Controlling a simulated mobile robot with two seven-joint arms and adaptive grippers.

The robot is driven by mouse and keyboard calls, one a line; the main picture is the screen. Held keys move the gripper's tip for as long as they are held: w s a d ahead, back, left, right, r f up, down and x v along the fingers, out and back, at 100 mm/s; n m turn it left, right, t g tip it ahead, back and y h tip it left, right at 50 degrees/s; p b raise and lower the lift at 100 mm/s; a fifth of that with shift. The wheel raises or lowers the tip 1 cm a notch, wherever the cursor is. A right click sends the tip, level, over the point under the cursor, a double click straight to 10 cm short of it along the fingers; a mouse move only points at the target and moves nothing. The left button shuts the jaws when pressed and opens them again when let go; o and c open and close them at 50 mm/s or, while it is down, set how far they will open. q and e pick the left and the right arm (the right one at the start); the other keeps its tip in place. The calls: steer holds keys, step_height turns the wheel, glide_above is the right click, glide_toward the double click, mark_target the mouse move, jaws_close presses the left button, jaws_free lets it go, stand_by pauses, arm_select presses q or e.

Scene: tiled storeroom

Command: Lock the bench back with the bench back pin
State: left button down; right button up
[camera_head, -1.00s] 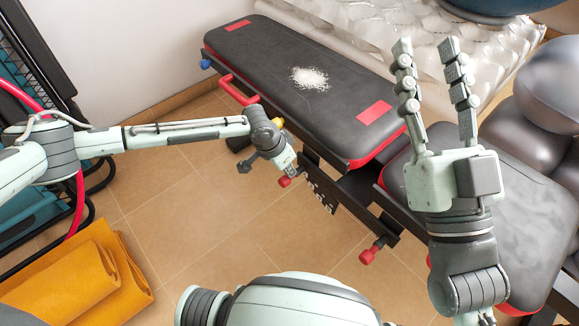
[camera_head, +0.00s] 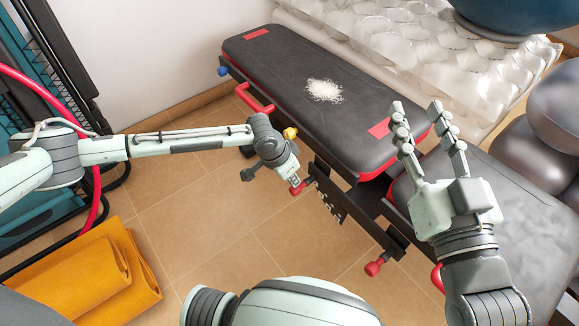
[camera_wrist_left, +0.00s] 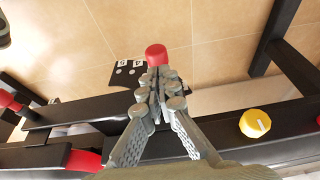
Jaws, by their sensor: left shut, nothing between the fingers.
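The black bench back (camera_head: 290,90) lies with red trim and a white powdery patch on top. Below its edge, a dark plate with numbered holes (camera_head: 328,200) shows; it is also in the left wrist view (camera_wrist_left: 130,68). A red-headed knob (camera_head: 297,189), possibly the pin, is beside this plate. My left gripper (camera_head: 290,172) is shut and empty; in the left wrist view its fingertips (camera_wrist_left: 158,80) are right at the red knob (camera_wrist_left: 156,54), and contact is unclear. My right gripper (camera_head: 418,108) is open and empty, fingers up, over the bench. The pin's shaft is hidden.
A yellow knob (camera_head: 290,133) and a red handle (camera_head: 255,98) are on the bench side. Another red knob (camera_head: 374,268) is lower on the frame. The bench seat (camera_head: 520,215) is at right. Orange folded mats (camera_head: 90,280) lie at lower left; tiled floor between is free.

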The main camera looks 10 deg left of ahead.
arm_select(q)
steer(key=v, duration=1)
steer(key=shift+d, duration=0.25)
